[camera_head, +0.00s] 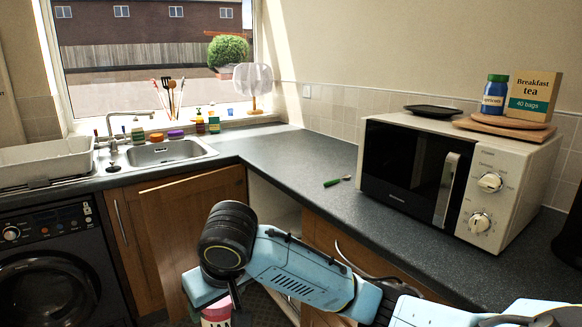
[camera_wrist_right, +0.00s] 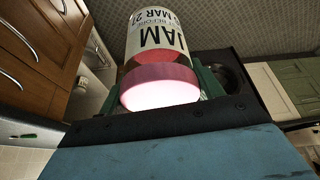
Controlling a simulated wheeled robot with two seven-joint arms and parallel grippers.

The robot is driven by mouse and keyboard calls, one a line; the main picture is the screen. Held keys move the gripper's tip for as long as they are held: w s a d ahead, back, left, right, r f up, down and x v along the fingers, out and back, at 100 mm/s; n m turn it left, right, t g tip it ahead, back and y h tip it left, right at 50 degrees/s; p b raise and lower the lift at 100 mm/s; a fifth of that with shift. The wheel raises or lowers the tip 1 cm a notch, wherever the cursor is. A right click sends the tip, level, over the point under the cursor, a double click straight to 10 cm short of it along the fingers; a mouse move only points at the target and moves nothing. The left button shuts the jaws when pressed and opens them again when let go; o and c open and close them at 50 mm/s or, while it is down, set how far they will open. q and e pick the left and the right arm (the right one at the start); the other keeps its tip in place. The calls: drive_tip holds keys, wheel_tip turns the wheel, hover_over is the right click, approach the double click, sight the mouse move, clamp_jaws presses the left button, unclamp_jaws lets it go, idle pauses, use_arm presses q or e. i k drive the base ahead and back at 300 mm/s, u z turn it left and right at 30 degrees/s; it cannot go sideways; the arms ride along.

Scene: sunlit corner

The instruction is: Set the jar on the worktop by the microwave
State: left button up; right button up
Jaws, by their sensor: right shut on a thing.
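The jar (camera_head: 216,313) has a pink lid and a pale label. It shows at the bottom of the head view, below my right gripper (camera_head: 221,298), with its lower part cut off. In the right wrist view the jar (camera_wrist_right: 157,38) shows large "JAM" lettering, and its pink lid faces the camera. My right gripper is shut on it, with green fingers at either side. The jar is off the worktop, lower than its front edge. The cream microwave (camera_head: 512,200) with a black door stands on the dark grey worktop (camera_head: 285,165). My left gripper is not in view.
A green-handled brush (camera_head: 338,181) lies on the worktop left of the microwave. Boards, a blue jar (camera_head: 495,94) and a tea box (camera_head: 533,96) sit on the microwave. The corner cupboard (camera_head: 270,205) stands open below the worktop. The worktop between sink (camera_head: 170,151) and brush is clear.

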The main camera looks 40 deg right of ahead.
sight(287, 166)
drive_tip(key=u, duration=0.35)
drive_tip(key=i, duration=0.7)
drive_tip(key=z, duration=0.4)
drive_tip(key=i, duration=1.3)
drive_tip(key=z, duration=0.95)
